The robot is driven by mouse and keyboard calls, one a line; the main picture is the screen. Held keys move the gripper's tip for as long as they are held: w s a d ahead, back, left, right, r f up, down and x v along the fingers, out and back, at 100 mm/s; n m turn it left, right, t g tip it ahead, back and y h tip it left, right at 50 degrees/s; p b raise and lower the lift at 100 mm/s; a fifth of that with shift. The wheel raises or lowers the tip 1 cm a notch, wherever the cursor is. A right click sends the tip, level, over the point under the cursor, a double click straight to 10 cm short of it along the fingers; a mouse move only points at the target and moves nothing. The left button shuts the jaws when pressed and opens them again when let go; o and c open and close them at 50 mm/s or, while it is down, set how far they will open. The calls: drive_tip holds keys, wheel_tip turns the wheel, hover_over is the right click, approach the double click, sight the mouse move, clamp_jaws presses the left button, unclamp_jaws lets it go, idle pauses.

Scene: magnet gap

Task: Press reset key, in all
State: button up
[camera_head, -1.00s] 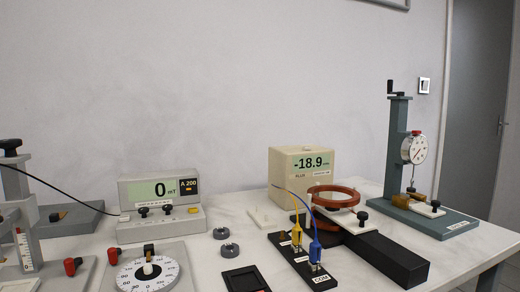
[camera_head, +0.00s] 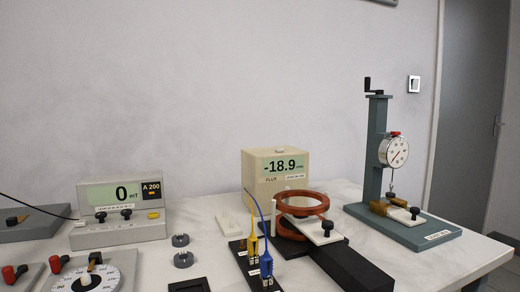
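A beige box marked FLUX (camera_head: 253,210) stands at the back middle of the table, its green display (camera_head: 283,167) reading -18.9. A grey meter (camera_head: 118,234) at the left reads 0 mT and A 200. It has two black knobs and a small orange key (camera_head: 153,215) on its front ledge. No key with a readable reset label shows; small labels are too small to read, and the lower front of the flux box is partly hidden behind the coil. My gripper is not in view.
A red-brown ring coil (camera_head: 302,212) sits by a black block (camera_head: 355,268). Blue and yellow plugs (camera_head: 266,267) stand on a black strip. A green stand with a dial gauge (camera_head: 393,151) is at the right. A numbered dial (camera_head: 92,280) is front left.

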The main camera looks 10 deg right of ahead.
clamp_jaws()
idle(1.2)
